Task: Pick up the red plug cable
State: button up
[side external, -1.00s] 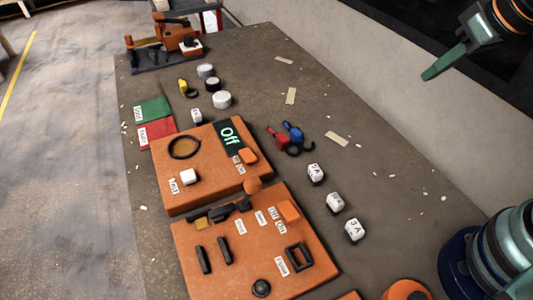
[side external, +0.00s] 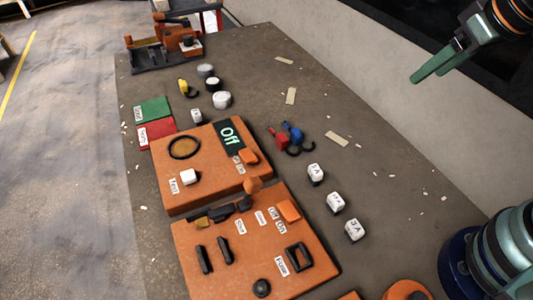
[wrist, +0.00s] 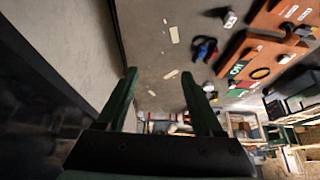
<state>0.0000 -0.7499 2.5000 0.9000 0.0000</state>
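The red plug cable (side external: 281,139) lies on the brown table, right of the orange panels, in the side view. A blue plug cable (side external: 295,133) lies close beside it on the right. Their black cable ends curl at the near side. My gripper (side external: 428,79) is high at the upper right, well away from both plugs, and empty. In the wrist view my gripper (wrist: 159,76) has its two green fingers wide apart with nothing between them. The two plugs also show there, small and dark, beyond the right finger.
Two orange panels (side external: 205,202) with switches and raised parts stand left of the plugs. Several white labelled blocks (side external: 335,202) stand nearer the camera. Flat tan strips (side external: 337,139) lie on the table (side external: 385,195). A wall rises along the table's right edge.

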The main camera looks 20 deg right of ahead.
dwell(0.3)
jog(key=n+g, duration=0.6)
jog(key=n, duration=1.3)
send_over(282, 136)
notch_tip(282, 136, down, 11)
notch_tip(282, 136, down, 12)
jog(key=shift+s+f, duration=0.1)
grip_shut()
